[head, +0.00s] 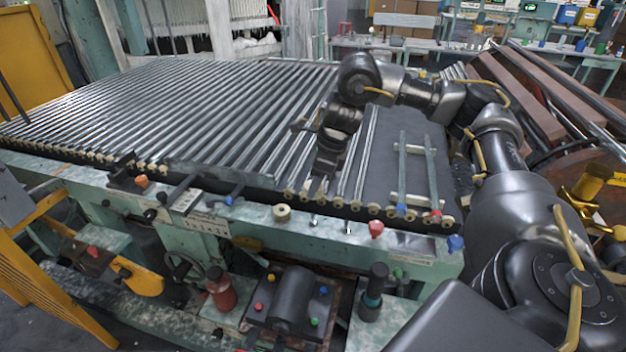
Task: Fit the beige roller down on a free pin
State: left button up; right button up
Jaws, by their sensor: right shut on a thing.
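My right gripper (318,188) points down over the front row of rollers on the tubing machine. It is shut on a small beige roller, mostly hidden between and below the fingers. Another beige roller (282,212) sits upright on the machine's front ledge, left of the gripper. Two short bare metal pins stand on the ledge to its right: one pin (314,221) just below the gripper and another pin (348,228) farther right. My left gripper is not in view.
The tube bed (190,105) fills the area behind the ledge. A red knob (376,228) and a blue knob (455,243) stand at the ledge's right. Levers and an orange knob (141,181) are at left.

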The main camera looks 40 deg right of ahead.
dwell(0.3)
jog(key=b, duration=0.4)
send_over(313, 214)
jog(key=shift+s+d+f, duration=0.1)
jog(key=shift+f, duration=1.35)
jog(key=shift+s+d+f, duration=0.1)
jog(key=shift+f, duration=1.35)
jog(key=shift+p, duration=0.45)
jog(key=shift+f+b, duration=1.7)
jog(key=shift+f, duration=0.65)
jog(key=o, duration=1)
jog(key=shift+o, duration=0.2)
jog(key=shift+a+r, duration=0.1)
jog(key=shift+r, duration=0.05)
jog(key=shift+w, duration=0.1)
